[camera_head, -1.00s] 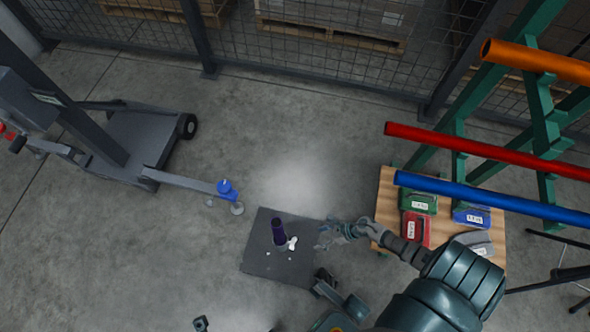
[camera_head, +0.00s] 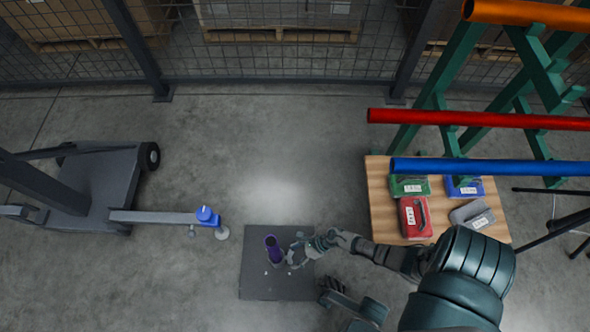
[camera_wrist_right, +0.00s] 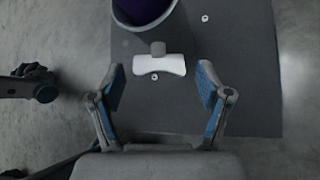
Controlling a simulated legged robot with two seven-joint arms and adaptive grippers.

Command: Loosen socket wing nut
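The socket, an upright tube with a purple inside (camera_head: 273,248), stands on a dark square plate (camera_head: 258,288); the right wrist view shows its rim and purple inside (camera_wrist_right: 143,10) at the top. A white wing nut (camera_wrist_right: 160,65) sticks out from the socket's side on a short grey stem. My right gripper (camera_head: 294,256) is beside the socket, on its right in the head view. In the right wrist view my right gripper (camera_wrist_right: 160,82) is open, its blue-padded fingers either side of the wing nut and apart from it.
Small light nuts lie on the plate. A wooden table (camera_head: 380,205) with several coloured cases stands right, below blue (camera_head: 490,167) and red pipes (camera_head: 470,120) on a green rack. A grey wheeled cart (camera_head: 100,185) stands left, its blue-tipped arm (camera_head: 165,216) reaching toward the plate.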

